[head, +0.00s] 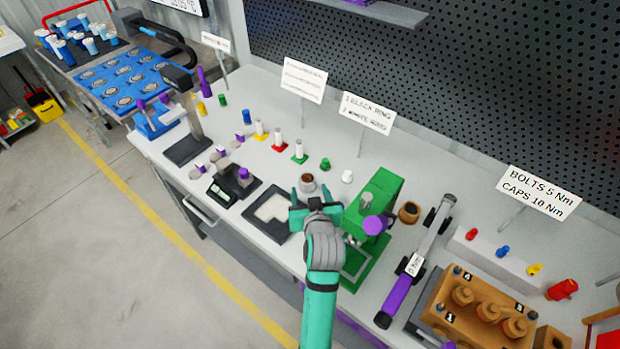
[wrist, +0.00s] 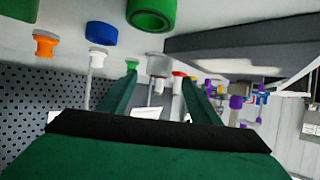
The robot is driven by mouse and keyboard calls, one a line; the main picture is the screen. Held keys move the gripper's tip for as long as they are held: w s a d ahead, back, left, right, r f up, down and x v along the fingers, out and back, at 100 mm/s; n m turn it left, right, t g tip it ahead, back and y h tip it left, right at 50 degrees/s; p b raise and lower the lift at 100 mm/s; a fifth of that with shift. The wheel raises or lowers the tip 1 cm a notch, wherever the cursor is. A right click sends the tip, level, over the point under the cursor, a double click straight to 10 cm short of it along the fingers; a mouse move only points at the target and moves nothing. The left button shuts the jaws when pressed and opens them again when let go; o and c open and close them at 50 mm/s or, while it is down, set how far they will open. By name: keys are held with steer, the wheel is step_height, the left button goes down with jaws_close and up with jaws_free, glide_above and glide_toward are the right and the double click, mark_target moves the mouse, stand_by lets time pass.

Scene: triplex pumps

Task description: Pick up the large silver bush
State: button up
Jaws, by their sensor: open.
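A short light-grey cylinder with a brown opening (head: 307,182), which looks like the large silver bush, stands on the workbench in the head view, just beyond my gripper (head: 315,203). My gripper is open and empty. In the wrist view its two green fingers (wrist: 158,75) reach forward, with a silver-grey round piece (wrist: 158,64) showing between the tips. It appears to be this same bush, seen upside down. I cannot tell whether the fingers touch it. My gripper and arm hide part of the bench behind them.
A green press-like fixture (head: 380,205) stands close to the right of my gripper. A black tray with a pale inset (head: 270,212) lies to the left. A green bush (head: 325,163) and a white one (head: 347,177) stand behind. A purple-handled torque wrench (head: 415,265) is farther right.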

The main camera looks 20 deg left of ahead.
mark_target(308, 185)
steer(key=x, duration=0.5)
steer(key=shift+w+f, duration=0.1)
steer(key=shift+w, duration=0.15)
steer(key=shift+w+a+f, duration=0.15)
steer(key=shift+a+f, duration=0.1)
steer(key=shift+a, duration=0.1)
steer(key=shift+d, duration=0.3)
steer(key=shift+a, duration=0.1)
steer(key=c, duration=1.2)
